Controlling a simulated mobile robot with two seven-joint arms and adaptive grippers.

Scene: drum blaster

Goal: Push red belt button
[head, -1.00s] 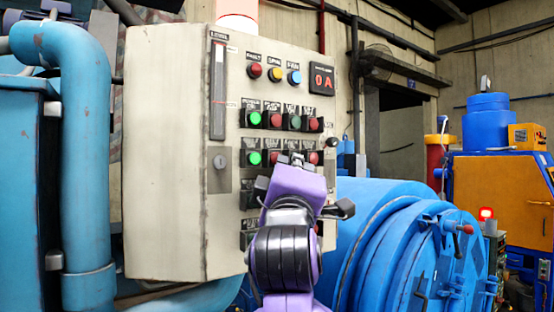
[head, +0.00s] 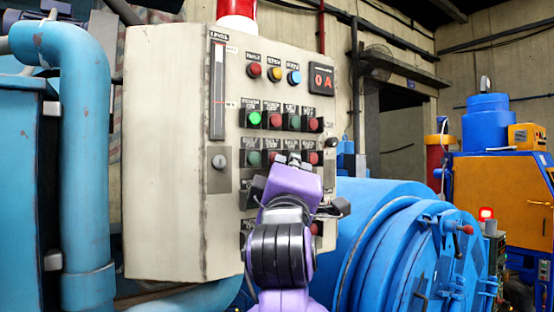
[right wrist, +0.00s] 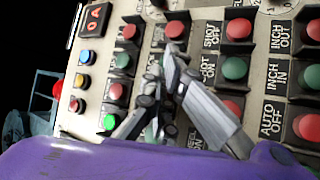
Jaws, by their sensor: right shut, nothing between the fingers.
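The grey control panel (head: 170,150) carries rows of red and green buttons; their labels are too small in the head view to pick out the belt button. My right gripper (head: 293,160) is shut and empty, its tips in front of the second button row. A red button (head: 275,157) shows just left of the tips, and another red button (head: 313,158) to their right. In the right wrist view, the fingers (right wrist: 165,72) cover part of that row, with a red button (right wrist: 175,28) beyond them. Contact cannot be told. My left gripper is not in view.
A lit green button (head: 254,118) is in the first row, and a dark green one (head: 254,158) below it. A red beacon (head: 236,12) tops the panel. A blue drum (head: 400,240) stands to the right, a blue pipe (head: 85,150) to the left.

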